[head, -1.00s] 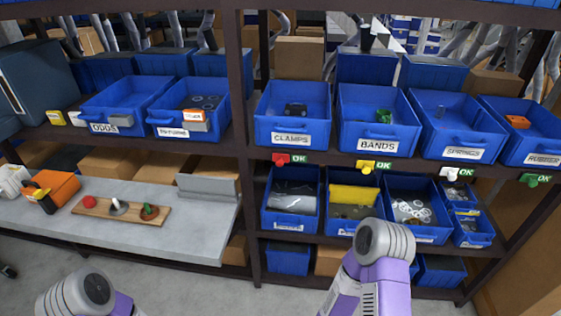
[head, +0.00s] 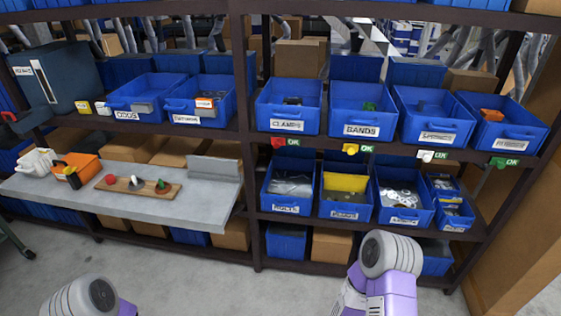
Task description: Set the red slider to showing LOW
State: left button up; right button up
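The red slider (head: 278,142) sits on the shelf edge under the CLAMPS bin (head: 288,108). A green OK label (head: 293,142) shows just to its right. My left arm shows at the bottom left and my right arm at the bottom right, both well below and apart from the slider. Neither gripper's fingers can be seen in the head view.
Yellow (head: 350,149), white (head: 427,155) and green (head: 499,162) sliders line the same shelf edge, each beside an OK label. A grey bench (head: 150,203) at left holds a wooden board (head: 125,186) with colored knobs. Open floor lies in front.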

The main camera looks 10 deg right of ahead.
aim_at(276, 141)
jog(key=u, duration=0.15)
jog(key=i, duration=1.25)
jog(key=z, duration=0.3)
